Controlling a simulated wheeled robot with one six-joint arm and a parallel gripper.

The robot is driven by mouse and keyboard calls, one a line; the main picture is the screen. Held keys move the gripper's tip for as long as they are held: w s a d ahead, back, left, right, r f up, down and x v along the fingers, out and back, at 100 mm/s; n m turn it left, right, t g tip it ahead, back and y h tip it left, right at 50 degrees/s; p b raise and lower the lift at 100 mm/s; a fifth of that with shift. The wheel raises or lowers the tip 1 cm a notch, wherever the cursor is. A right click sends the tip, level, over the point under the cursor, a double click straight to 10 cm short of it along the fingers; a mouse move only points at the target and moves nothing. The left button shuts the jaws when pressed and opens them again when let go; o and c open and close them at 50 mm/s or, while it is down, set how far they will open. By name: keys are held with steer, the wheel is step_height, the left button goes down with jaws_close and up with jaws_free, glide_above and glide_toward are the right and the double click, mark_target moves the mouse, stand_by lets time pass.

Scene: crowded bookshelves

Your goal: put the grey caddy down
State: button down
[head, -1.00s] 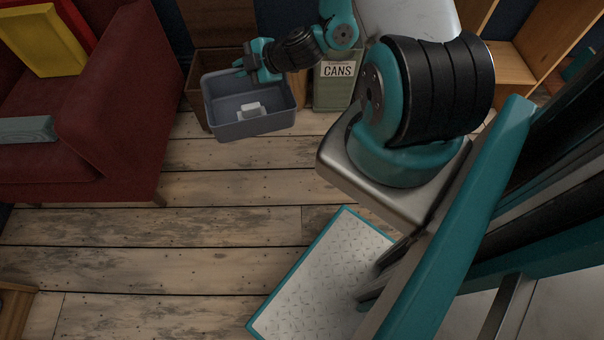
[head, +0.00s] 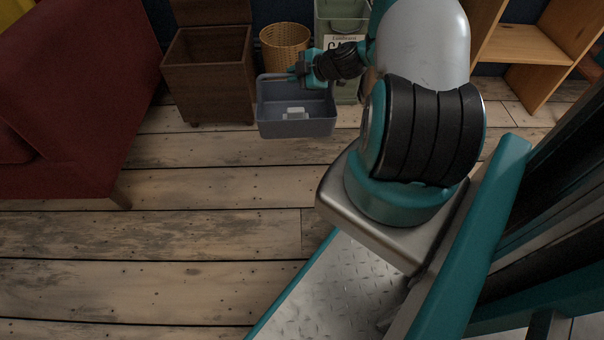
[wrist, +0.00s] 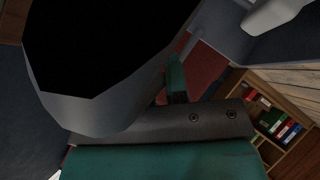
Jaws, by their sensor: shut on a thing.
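The grey caddy (head: 297,129) hangs at my gripper (head: 293,75) in the head view, roughly level, with a small white block-like thing (head: 294,113) inside. My gripper is shut at the caddy's back upper edge; the exact grip is too small to make out. I cannot tell whether the caddy's bottom clears the floor. In the wrist view, one teal finger (wrist: 176,78) shows, with grey caddy wall (wrist: 285,45) at the upper right. A large grey and black shape close to the lens hides much of that view.
A red sofa (head: 75,110) is at left, a wooden shelf (head: 525,45) at right. The plank floor (head: 190,180) in front is clear.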

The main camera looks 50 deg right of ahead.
step_height(320, 180, down, 24)
steer(key=d+b, duration=0.2)
steer(key=b, duration=1.1)
steer(key=shift+s+r, duration=0.25)
steer(key=shift+s, duration=0.1)
steer(key=c, duration=1.1)
jaws_free()
steer(key=shift+r, duration=0.1)
steer(key=shift+r, duration=0.1)
